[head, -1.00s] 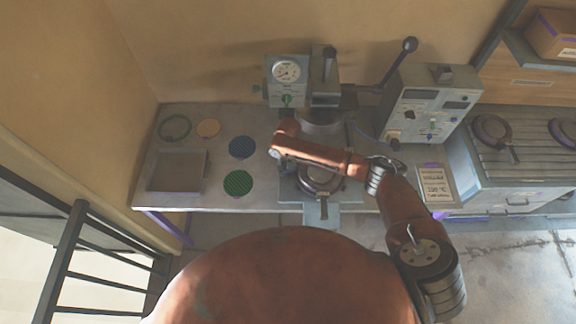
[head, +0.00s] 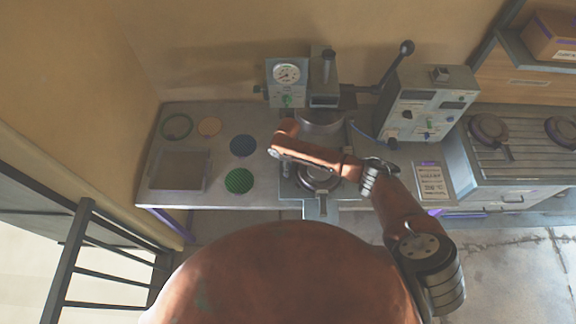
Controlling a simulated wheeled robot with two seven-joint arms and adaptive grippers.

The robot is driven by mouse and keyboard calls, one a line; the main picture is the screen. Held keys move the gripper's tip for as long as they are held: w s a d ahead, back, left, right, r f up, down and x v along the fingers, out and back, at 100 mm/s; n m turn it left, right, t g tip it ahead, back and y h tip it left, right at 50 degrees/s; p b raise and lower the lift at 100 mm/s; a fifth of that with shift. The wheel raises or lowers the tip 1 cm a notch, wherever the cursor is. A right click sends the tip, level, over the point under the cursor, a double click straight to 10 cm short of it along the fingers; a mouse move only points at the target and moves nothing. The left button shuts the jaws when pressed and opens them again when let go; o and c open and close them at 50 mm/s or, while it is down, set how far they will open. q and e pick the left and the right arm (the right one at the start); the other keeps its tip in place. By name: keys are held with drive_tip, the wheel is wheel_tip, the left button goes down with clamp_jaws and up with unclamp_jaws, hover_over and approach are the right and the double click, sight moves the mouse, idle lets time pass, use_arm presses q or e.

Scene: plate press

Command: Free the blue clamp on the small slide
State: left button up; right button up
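The press (head: 322,85) stands at the back middle of the bench. Below and in front of it a round dark plate with a handle (head: 318,178) sits on what looks like the small slide (head: 313,209), whose narrow end reaches the bench's front edge. My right arm comes in from the right and crosses over the plate, hiding part of it. Its far end is left of the press base. Its fingers are hidden or too small to make out. I cannot make out the blue clamp. My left gripper is not in view.
A control box (head: 424,102) stands right of the press, with a long lever (head: 393,68) beside it. On the left are a shallow grey tray (head: 180,171), a blue disc (head: 243,146), a green disc (head: 239,181), a tan disc (head: 209,127) and a green ring (head: 176,126).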

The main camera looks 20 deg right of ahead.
drive_tip(key=shift+n, duration=1.6)
drive_tip(key=o, duration=0.9)
drive_tip(key=shift+r, duration=6.05)
